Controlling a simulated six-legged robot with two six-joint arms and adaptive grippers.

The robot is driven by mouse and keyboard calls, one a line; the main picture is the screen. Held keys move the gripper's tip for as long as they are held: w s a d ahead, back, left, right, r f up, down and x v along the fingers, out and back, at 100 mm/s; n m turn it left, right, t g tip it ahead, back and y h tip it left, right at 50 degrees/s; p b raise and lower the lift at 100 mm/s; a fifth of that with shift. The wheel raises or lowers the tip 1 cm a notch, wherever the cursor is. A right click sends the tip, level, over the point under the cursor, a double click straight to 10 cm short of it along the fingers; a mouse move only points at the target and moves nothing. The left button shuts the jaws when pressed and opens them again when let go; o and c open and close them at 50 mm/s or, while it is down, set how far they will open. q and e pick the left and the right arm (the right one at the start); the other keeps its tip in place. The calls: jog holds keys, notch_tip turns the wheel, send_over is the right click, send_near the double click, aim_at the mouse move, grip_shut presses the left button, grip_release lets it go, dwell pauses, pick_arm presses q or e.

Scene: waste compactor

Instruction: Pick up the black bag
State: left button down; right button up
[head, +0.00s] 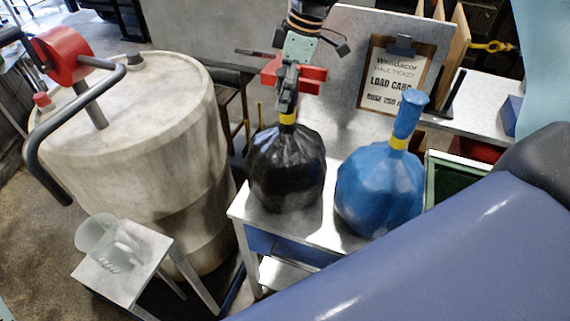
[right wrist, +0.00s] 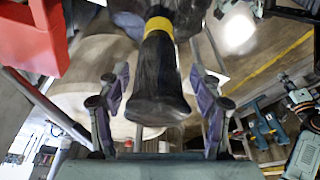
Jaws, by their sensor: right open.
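The black bag (head: 285,170) stands upright on a small light-topped table (head: 240,203), its neck tied with a yellow band. My right gripper (head: 287,100) is directly above it, reaching down at the neck. In the right wrist view, the black neck of the bag (right wrist: 157,85) rises between the two fingers of my right gripper (right wrist: 158,100). The fingers are spread, with a visible gap on each side of the neck. The lower part of the bag is mostly hidden there. My left gripper is not in view.
A blue bag (head: 380,190) with a yellow band stands close to the right of the black bag. A large pale drum (head: 150,130) is at the left, before it a stool (head: 105,275) with a clear jug (head: 105,240). A clipboard (head: 395,75) hangs behind.

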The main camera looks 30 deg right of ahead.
jog(key=shift+f, duration=0.4)
jog(key=shift+w+d+f, duration=0.15)
jog(key=shift+d+f, duration=0.05)
jog(key=shift+a, duration=0.3)
jog(key=c, duration=0.4)
jog(key=shift+d, duration=0.25)
jog(key=c, duration=0.6)
jog(key=shift+a, duration=0.2)
grip_shut()
jog(key=shift+d+r, duration=0.1)
